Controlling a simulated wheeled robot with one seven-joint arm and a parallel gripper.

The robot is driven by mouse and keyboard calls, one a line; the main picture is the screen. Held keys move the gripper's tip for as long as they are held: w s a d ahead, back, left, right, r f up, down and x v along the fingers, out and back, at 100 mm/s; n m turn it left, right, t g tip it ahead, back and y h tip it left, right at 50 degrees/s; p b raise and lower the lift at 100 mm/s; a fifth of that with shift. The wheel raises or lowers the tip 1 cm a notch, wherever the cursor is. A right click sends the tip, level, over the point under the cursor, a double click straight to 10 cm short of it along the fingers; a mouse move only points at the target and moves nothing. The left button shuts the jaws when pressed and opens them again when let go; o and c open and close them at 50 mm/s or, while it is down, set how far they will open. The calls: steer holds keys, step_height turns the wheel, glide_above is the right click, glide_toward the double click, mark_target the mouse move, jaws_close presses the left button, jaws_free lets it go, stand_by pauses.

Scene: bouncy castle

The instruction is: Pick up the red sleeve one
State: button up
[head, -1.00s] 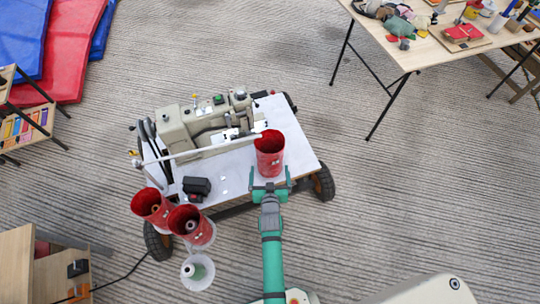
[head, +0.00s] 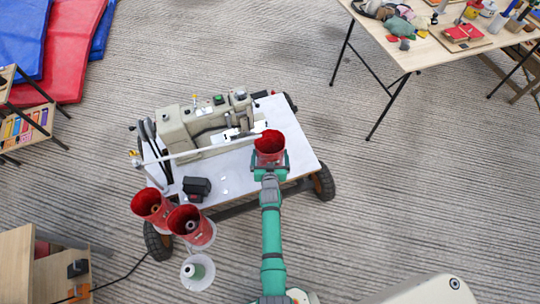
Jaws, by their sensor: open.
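A red sleeve (head: 270,145), an open-topped cup shape, stands upright at the right front of the white sewing-machine table (head: 298,157). My gripper (head: 270,165) is at its near side, low, with its teal jaws open and a finger showing on each side of the sleeve's lower part. Whether the fingers touch it cannot be told. Two more red sleeves, one at the left (head: 150,203) and one nearer (head: 187,220), stand off the table's front left corner, with spools inside.
A sewing machine (head: 205,118) fills the back of the wheeled table, with a pale bar reaching toward the sleeve. A black box (head: 196,189) sits at the front left. A clear cup with a pale green spool (head: 197,271) is nearer.

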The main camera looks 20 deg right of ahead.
steer(key=shift+x, duration=0.8)
steer(key=c, duration=0.8)
